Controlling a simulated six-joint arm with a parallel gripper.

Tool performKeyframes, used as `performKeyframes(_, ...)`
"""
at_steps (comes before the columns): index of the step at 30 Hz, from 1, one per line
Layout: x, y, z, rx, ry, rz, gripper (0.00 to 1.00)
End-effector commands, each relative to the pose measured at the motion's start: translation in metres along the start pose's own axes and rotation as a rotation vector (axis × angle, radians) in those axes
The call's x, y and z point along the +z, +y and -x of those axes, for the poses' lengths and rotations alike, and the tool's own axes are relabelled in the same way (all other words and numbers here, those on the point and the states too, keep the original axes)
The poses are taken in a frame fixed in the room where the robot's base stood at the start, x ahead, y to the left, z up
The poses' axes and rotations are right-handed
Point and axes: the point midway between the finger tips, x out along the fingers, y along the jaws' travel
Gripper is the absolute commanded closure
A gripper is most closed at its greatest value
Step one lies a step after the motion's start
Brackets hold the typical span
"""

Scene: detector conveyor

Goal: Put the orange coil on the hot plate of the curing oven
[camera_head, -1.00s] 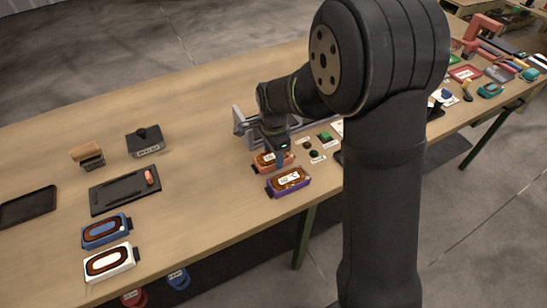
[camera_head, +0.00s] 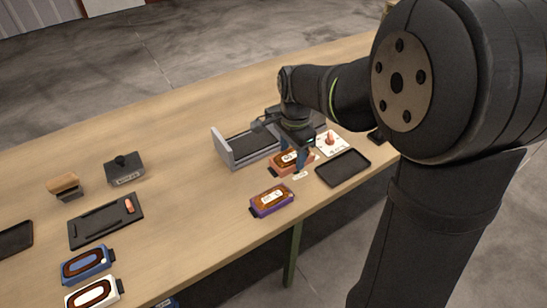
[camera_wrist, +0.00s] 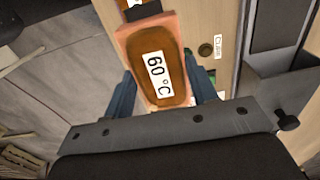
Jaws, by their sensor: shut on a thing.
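The orange coil (camera_head: 290,161) is a salmon-orange block with a brown top and a white label. In the wrist view the orange coil (camera_wrist: 160,75) sits between the two blue fingers, and its label reads "60 °C". My gripper (camera_head: 301,160) is shut on it; in the head view it appears held near the table's front edge. A grey frame with a dark flat bed (camera_head: 245,148) stands just behind and left of it, probably the curing oven with its hot plate. Part of this frame is hidden behind my arm.
A purple-cased coil (camera_head: 271,201) lies left of and nearer than the orange one. A black tray (camera_head: 343,168) and a white plate with a red knob (camera_head: 331,144) are to the right. Blue (camera_head: 86,265) and white (camera_head: 93,293) coils lie at the front left.

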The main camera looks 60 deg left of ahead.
Motion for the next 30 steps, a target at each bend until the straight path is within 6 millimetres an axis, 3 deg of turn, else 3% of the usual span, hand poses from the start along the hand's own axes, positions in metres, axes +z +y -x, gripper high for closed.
performKeyframes(3,-0.007,0.003,0.006,-0.001,0.0,-0.001,0.78)
performKeyframes(6,-0.011,-0.01,0.009,-0.001,0.0,0.001,0.78)
performKeyframes(8,-0.011,-0.024,0.011,-0.001,0.0,0.003,0.78)
performKeyframes(15,-0.008,-0.107,0.012,-0.001,0.0,0.003,0.78)
performKeyframes(21,0.003,-0.166,0.008,-0.001,0.0,0.003,0.78)
performKeyframes(25,0.009,-0.19,0.005,-0.001,0.0,0.001,0.78)
performKeyframes(30,0.013,-0.204,0.001,0.0,0.0,0.001,0.78)
